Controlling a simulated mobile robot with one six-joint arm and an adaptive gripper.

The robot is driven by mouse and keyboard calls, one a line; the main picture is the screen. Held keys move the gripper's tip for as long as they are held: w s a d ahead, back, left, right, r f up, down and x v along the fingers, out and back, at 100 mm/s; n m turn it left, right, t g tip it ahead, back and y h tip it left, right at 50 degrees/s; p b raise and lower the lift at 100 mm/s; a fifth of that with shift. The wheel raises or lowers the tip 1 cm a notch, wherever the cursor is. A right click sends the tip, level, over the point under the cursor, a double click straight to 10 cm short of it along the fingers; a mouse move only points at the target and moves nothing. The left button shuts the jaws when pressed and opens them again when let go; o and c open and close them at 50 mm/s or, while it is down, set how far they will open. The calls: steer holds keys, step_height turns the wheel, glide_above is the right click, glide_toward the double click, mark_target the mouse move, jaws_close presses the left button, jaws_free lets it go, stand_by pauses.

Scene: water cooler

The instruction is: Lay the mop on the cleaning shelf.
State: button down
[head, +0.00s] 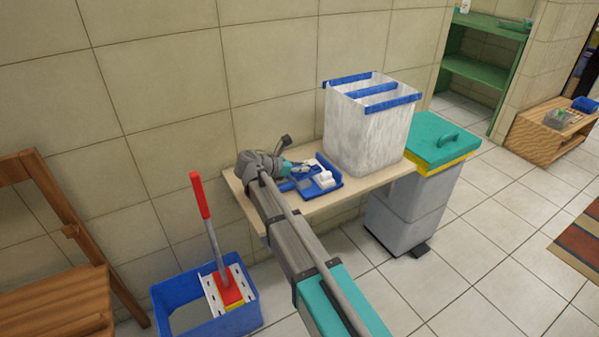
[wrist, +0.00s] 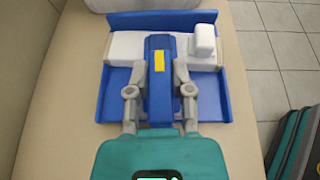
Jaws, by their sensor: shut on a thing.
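A mop with a red handle (head: 201,195) leans upright in a blue bucket (head: 180,312) at the lower left of the head view. Its red and yellow lower end rests at a white perforated insert. My gripper (wrist: 159,90) is over the wooden wall shelf (head: 345,197), away from the mop; it also shows small in the head view (head: 304,169). It is shut on a blue block-like object (wrist: 160,105) with a yellow patch, inside a blue tray (wrist: 232,75). I cannot tell whether the object is lifted. A green shelf unit (head: 472,70) stands at the back right.
A white bin with blue bars (head: 368,130) stands on the wooden shelf beside the tray. A grey bin with a teal lid (head: 440,140) stands to its right. A wooden chair (head: 50,285) is at the left. The tiled floor at the lower right is largely clear.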

steer(key=shift+f, duration=0.25)
steer(key=c, duration=0.5)
jaws_free()
steer(key=shift+r, duration=0.15)
steer(key=shift+r, duration=0.15)
steer(key=shift+s+a+r+p, duration=0.1)
steer(key=shift+s+a+p, duration=0.1)
steer(key=shift+a+p, duration=0.1)
steer(key=p+v, duration=0.4)
steer(key=v, duration=0.7)
steer(key=shift+s+a, duration=0.1)
